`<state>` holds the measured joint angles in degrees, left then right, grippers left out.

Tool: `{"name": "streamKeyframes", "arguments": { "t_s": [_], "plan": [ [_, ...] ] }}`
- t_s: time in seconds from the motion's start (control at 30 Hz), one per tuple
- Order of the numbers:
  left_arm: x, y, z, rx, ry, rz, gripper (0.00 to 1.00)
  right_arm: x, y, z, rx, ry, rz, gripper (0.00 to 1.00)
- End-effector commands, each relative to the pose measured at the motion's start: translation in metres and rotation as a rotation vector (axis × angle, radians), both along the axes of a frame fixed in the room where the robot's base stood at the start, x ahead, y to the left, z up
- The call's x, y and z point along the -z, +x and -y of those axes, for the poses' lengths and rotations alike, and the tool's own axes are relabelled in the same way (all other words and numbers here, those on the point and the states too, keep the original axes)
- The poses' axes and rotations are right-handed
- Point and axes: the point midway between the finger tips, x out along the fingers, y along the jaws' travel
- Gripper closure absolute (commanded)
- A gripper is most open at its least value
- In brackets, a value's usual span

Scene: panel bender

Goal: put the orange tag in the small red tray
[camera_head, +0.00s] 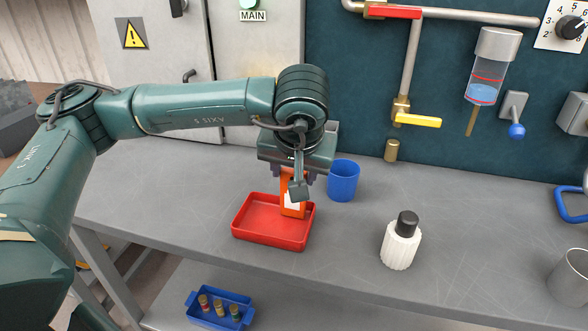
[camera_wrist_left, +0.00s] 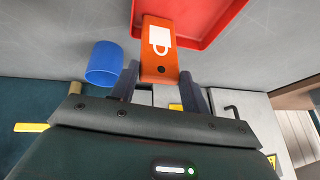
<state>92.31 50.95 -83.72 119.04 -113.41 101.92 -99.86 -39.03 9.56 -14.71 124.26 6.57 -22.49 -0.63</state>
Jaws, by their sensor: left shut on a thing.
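The orange tag (camera_head: 288,186) hangs upright from my left gripper (camera_head: 297,174), which is shut on its upper end. A white padlock mark shows on the tag in the left wrist view (camera_wrist_left: 159,63). The small red tray (camera_head: 262,222) lies on the grey bench and looks empty. In the head view the tag's lower end overlaps the tray's back right part; I cannot tell whether it touches the tray. The tray also shows behind the tag in the left wrist view (camera_wrist_left: 207,22). My right gripper is not in view.
A blue cup (camera_head: 343,182) stands just right of the gripper. A white bottle with a black cap (camera_head: 401,246) and a metal cup (camera_head: 570,278) stand farther right. A blue bin (camera_head: 207,317) with three small items is below the bench's front edge.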

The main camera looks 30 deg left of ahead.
Motion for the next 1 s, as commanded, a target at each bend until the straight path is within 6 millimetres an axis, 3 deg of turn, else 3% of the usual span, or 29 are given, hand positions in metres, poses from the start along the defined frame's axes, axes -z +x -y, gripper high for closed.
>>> {"name": "streamKeyframes", "arguments": {
  "t_s": [0.3, 0.33, 0.57, 0.83, 1.0],
  "plan": [
    [0.004, 0.000, 0.000, 0.000, -0.001, 0.001, 1.00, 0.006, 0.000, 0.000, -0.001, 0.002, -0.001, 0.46],
    [0.003, 0.000, 0.000, 0.000, -0.001, 0.001, 0.52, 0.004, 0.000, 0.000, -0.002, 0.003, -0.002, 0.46],
    [0.002, 0.000, 0.000, 0.001, -0.001, 0.001, 0.33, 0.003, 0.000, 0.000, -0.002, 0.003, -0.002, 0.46],
    [0.001, 0.000, 0.000, 0.001, -0.001, 0.001, 0.32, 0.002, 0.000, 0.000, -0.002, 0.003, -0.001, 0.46],
    [-0.012, -0.004, 0.004, 0.003, -0.002, 0.003, 0.32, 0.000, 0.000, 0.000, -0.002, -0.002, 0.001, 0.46]
  ]
}}
